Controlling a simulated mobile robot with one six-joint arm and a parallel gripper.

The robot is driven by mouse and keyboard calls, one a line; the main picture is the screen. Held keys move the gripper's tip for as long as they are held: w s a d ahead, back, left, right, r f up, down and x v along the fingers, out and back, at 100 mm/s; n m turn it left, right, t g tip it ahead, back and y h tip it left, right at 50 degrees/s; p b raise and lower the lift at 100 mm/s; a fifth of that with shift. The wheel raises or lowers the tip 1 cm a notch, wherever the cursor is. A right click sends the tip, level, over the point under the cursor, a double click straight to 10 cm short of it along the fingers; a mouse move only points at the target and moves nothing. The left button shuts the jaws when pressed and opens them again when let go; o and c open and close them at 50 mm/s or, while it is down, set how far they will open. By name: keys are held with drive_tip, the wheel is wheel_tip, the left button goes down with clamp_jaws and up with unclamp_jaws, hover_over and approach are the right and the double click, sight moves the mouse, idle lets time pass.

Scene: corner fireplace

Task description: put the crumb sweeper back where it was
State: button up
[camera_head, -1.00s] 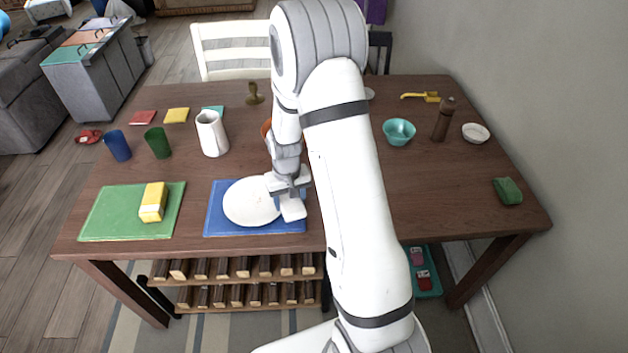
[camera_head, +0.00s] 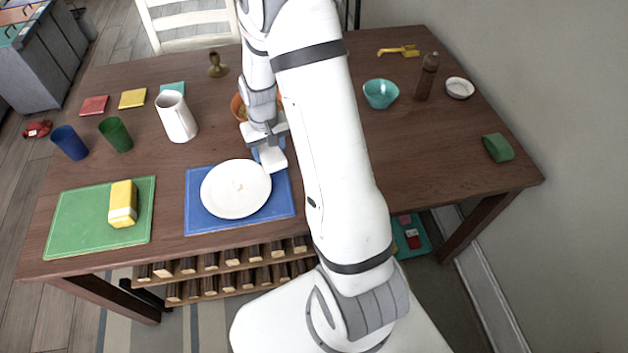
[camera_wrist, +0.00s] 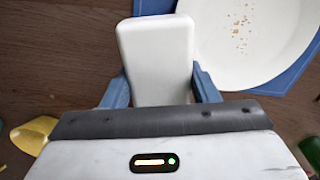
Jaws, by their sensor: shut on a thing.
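My gripper (camera_head: 268,150) is shut on a white, rounded block, which I take to be the crumb sweeper (camera_head: 273,160). In the wrist view the sweeper (camera_wrist: 158,55) sits between my two blue fingers (camera_wrist: 160,90) and sticks out beyond them. My gripper is at the back right of the white plate (camera_head: 225,203), by the back right corner of the blue placemat (camera_head: 200,224). The plate (camera_wrist: 275,65) carries brown crumbs near its middle. I cannot tell whether the sweeper touches the table.
An orange bowl (camera_head: 238,108) stands just behind my gripper, partly hidden. A white jug (camera_head: 176,118), a brass candlestick (camera_head: 217,66) and a green mat (camera_head: 75,220) lie leftward. A teal bowl (camera_head: 380,94) and pepper mill (camera_head: 427,76) stand right.

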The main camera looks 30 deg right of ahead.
drive_tip(key=s+d+r+m+b, duration=0.35)
drive_tip(key=s+d+b, duration=0.4)
drive_tip(key=d, duration=0.25)
drive_tip(key=shift+n, duration=0.45)
drive_tip(key=f, duration=0.2)
drive_tip(key=s+f, duration=0.1)
drive_tip(key=f, duration=0.1)
drive_tip(key=shift+a+f, duration=0.15)
drive_tip(key=shift+f, duration=2.4)
drive_tip(key=shift+f, duration=0.15)
drive_tip(key=o, duration=1)
drive_tip(key=shift+o, duration=0.2)
